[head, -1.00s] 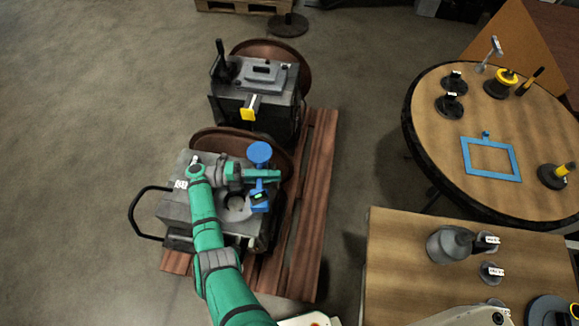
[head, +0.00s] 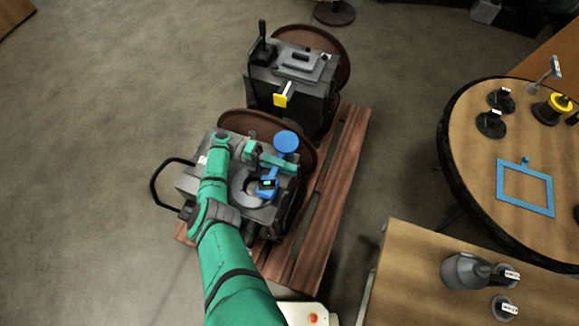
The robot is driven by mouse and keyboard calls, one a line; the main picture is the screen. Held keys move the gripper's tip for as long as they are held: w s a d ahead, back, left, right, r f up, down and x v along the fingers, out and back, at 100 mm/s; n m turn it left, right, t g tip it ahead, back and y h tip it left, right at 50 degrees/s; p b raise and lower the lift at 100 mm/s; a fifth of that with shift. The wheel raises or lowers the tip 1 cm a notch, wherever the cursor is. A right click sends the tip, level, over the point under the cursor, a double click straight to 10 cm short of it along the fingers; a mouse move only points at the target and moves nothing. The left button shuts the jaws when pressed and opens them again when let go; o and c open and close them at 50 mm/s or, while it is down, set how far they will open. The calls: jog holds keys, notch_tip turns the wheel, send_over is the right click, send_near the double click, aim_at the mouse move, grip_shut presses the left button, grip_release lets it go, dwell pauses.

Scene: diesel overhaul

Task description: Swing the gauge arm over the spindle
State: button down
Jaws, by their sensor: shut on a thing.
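The blue gauge arm (head: 268,187) has a small green-lit display and lies over the right side of a grey ring-shaped opening on the near engine block. A blue round disc (head: 286,142) stands just behind it. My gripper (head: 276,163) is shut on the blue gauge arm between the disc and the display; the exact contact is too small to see. The spindle cannot be made out clearly; the round opening (head: 242,188) shows a dark middle to the left of the display. My forearm covers the block's near left part.
A second engine block (head: 290,85) with a yellow tab (head: 282,99) stands behind, on the same reddish pallet (head: 322,225). A black hoop handle (head: 154,186) sticks out left. A round table (head: 470,150) and a wooden bench (head: 410,270) stand right. Floor at left is clear.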

jog(key=shift+a, duration=0.1)
jog(key=c, duration=1.6)
grip_release()
jog(key=shift+c, duration=0.2)
jog(key=shift+r, duration=0.1)
